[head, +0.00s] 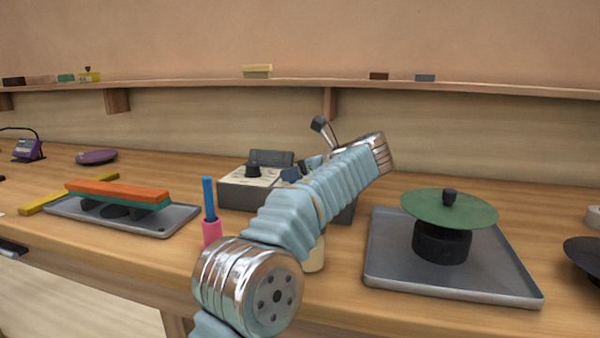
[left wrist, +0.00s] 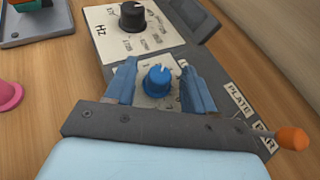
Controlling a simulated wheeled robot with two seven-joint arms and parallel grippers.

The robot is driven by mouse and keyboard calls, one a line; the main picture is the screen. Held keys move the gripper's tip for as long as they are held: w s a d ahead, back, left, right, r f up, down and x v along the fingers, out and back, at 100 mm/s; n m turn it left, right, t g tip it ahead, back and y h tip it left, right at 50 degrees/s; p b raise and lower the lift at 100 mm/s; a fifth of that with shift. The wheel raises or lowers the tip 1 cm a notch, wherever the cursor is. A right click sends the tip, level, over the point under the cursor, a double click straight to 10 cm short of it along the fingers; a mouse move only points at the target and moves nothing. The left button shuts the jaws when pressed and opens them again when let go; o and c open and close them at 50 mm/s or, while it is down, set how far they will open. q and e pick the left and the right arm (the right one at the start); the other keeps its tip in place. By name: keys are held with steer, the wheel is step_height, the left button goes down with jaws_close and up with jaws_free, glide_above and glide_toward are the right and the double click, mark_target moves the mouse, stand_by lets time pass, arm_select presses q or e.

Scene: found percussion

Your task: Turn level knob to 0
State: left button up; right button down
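A blue knob (left wrist: 158,80) with a white pointer mark stands on a pale dial plate on the dark control box; its scale is mostly hidden. My left gripper (left wrist: 160,78) is open, with one blue finger on each side of the knob and a visible gap to each. The knob's pointer faces the far side, slightly right. In the head view, the control box (head: 238,193) stands mid-table, and my left arm covers much of it, including the blue knob. My right gripper is not in view.
A black knob (left wrist: 132,16) marked Hz sits beyond the blue one. An orange-tipped lever (left wrist: 292,138) is near the PLATE and BAR labels. A tray (head: 450,285) with a green disc (head: 430,208) is right; an orange bar (head: 118,191) is left. A pink holder (head: 211,232) stands close by.

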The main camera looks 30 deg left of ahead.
arm_select(q)
steer(key=v, duration=1.3)
steer(key=shift+d+r, duration=0.2)
steer(key=shift+d, duration=0.15)
steer(key=shift+s, duration=0.1)
